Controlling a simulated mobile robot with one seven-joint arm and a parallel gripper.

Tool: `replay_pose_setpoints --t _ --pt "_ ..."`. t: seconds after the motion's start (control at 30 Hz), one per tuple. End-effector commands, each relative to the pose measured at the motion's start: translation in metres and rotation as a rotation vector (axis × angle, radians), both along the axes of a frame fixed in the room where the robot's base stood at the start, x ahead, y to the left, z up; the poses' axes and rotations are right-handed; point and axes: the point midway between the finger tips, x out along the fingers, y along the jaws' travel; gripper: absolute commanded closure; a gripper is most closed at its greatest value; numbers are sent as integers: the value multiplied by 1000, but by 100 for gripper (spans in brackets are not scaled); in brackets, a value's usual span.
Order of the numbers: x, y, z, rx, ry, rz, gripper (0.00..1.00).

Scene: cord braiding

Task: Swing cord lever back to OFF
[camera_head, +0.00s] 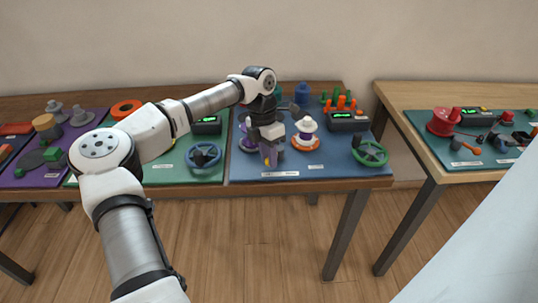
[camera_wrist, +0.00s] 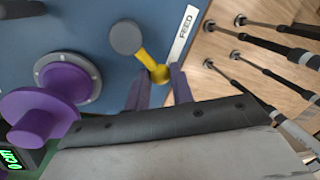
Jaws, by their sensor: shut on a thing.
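In the wrist view a yellow lever (camera_wrist: 147,57) runs from a round grey hub (camera_wrist: 125,36) to a yellow ball knob (camera_wrist: 160,74). The hub sits on a blue board (camera_wrist: 110,10). The two fingers of my gripper (camera_wrist: 158,88) stand on either side of the ball knob and are shut on it. In the head view my gripper (camera_head: 271,160) is low over the front of the blue board, where it mostly hides the lever. A white label reading FEED (camera_wrist: 184,35) lies beside the lever. I cannot read an OFF mark.
A purple knob (camera_wrist: 40,115) and a purple disc on a grey ring (camera_wrist: 68,78) stand left in the wrist view. In the head view a white-and-purple spool (camera_head: 306,128) and a green handwheel (camera_head: 370,153) stand right of my gripper, a blue handwheel (camera_head: 205,156) left.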

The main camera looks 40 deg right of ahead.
Motion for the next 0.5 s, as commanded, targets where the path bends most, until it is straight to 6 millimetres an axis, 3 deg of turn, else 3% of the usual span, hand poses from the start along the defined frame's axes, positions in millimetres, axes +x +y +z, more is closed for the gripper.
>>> replay_pose_setpoints --t 0.2,0.23,0.37,0.5 --pt "1 0 1 -1 -4 2 100" --pt "1 0 1 -1 -4 2 74" --pt "1 0 1 -1 -4 2 57" --pt "1 0 1 -1 -3 2 56"
